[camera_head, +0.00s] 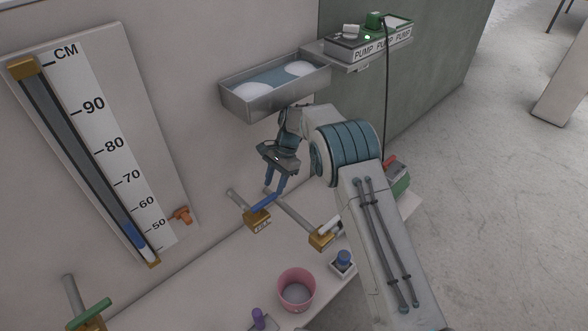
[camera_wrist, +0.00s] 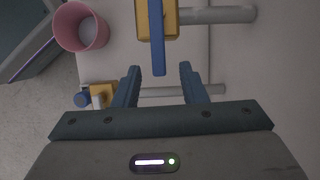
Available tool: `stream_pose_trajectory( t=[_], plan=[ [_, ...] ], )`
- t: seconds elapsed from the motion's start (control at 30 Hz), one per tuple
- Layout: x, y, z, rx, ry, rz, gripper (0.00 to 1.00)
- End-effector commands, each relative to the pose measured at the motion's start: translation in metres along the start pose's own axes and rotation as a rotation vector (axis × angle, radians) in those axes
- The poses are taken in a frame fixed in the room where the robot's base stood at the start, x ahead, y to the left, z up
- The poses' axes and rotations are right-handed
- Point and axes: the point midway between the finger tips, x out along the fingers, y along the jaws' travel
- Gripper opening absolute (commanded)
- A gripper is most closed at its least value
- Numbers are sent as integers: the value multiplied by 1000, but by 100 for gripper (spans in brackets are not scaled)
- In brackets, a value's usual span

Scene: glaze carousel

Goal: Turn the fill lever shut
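A blue lever (camera_head: 266,201) sits on a brass valve body (camera_head: 257,221) on a grey pipe at the wall. In the wrist view the blue lever (camera_wrist: 156,45) points toward me, on its brass body (camera_wrist: 172,18). My gripper (camera_head: 275,184) is open and empty right by this lever; its fingers (camera_wrist: 160,78) also show in the wrist view. The lever's free end appears between the fingertips, with a gap on both sides. A green lever (camera_head: 90,313) and a white lever (camera_head: 331,227) are on other brass valves. I cannot read which is the fill lever.
A tall gauge (camera_head: 90,145) with an orange tap (camera_head: 182,215) is on the wall. A metal trough (camera_head: 275,87) and a pump box (camera_head: 369,42) are above. A pink bucket (camera_head: 296,290), a blue-topped block (camera_head: 343,261) and a purple knob (camera_head: 257,315) are below.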

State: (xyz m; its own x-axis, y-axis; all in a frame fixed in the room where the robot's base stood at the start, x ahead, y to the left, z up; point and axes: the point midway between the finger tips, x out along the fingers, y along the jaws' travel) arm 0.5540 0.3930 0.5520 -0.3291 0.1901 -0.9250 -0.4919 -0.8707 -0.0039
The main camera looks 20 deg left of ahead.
Motion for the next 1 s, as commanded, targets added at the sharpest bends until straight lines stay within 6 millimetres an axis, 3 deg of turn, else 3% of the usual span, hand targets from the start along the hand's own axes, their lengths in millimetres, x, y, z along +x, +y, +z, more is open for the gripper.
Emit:
stream_pose_trajectory(
  t=[0.1,0.5,1.0],
  plan=[
    [-9,2,-26,7,-2,1,38],
    [-30,2,-81,4,-2,1,38],
    [-38,2,-100,3,-2,3,38]
  ],
)
